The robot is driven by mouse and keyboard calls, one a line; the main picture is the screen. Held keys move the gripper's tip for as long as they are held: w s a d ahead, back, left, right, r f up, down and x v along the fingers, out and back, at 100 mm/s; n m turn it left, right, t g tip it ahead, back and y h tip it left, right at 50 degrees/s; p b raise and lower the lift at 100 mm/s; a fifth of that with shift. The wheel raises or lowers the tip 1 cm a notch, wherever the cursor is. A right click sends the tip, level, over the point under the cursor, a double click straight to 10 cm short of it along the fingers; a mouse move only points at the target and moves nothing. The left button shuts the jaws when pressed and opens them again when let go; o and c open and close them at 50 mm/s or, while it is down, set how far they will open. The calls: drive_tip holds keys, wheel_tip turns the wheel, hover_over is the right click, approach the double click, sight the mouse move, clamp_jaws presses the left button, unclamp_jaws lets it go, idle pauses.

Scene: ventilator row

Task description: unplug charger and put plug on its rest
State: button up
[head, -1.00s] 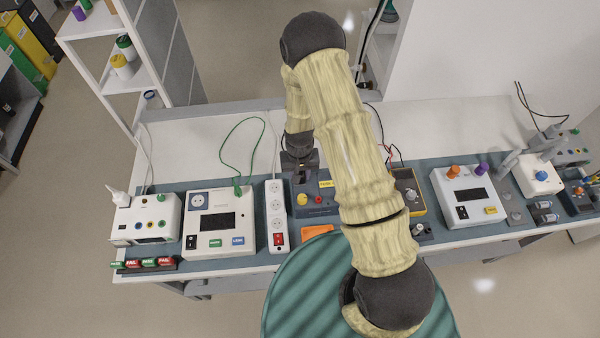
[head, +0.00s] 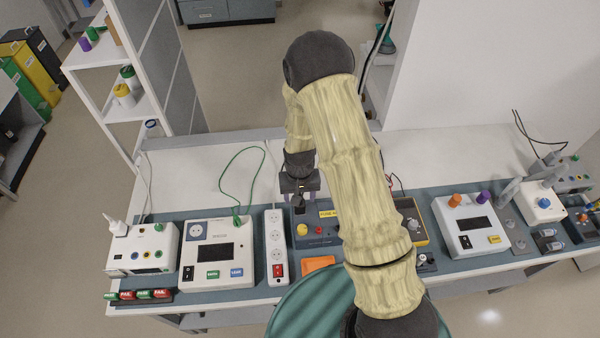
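A white plug-like piece (head: 115,225) stands tilted on top of the white box at the far left. A white power strip (head: 276,246) with several sockets and a red switch lies left of the blue unit. I cannot make out which piece is the charger plug or its rest.
A white tester (head: 217,253) with a green cable (head: 223,180) stands left of the strip. An orange tray (head: 318,263) lies in front of the blue unit. My arm hides part of the yellow meter (head: 412,221).

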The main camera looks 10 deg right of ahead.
wheel_tip(320, 180, up, 13)
drive_tip(key=b, duration=0.2)
idle(0.3)
idle(0.4)
drive_tip(key=s+d+r+t, duration=0.2)
drive_tip(key=s+d+r, duration=0.6)
drive_tip(key=s, duration=0.4)
drive_tip(key=shift+s+d+r+t, duration=0.2)
drive_tip(key=shift+d+t, duration=0.1)
drive_tip(key=shift+d, duration=0.55)
